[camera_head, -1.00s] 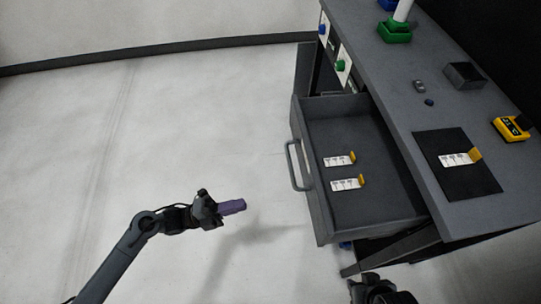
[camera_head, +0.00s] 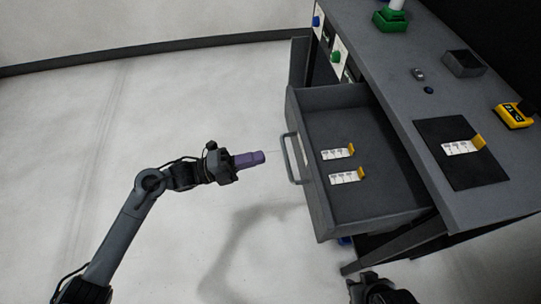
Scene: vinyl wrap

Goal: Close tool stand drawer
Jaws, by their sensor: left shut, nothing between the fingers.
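The grey tool stand drawer (camera_head: 325,208) is pulled out to the left from under the stand's top. Its bar handle (camera_head: 289,160) is on the drawer's left front face. Two white cards with yellow ends (camera_head: 338,154) lie inside the drawer. My left gripper (camera_head: 252,158), with purple fingers, is shut and empty. It points right towards the handle, a short gap away from it and not touching. At the bottom edge, part of my right arm shows, but its fingertips are out of sight.
The stand's grey top (camera_head: 440,95) carries a black mat (camera_head: 485,170), a yellow device (camera_head: 513,115), a small dark box (camera_head: 464,63) and a green holder (camera_head: 391,20). The pale floor (camera_head: 110,130) left of the drawer is clear.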

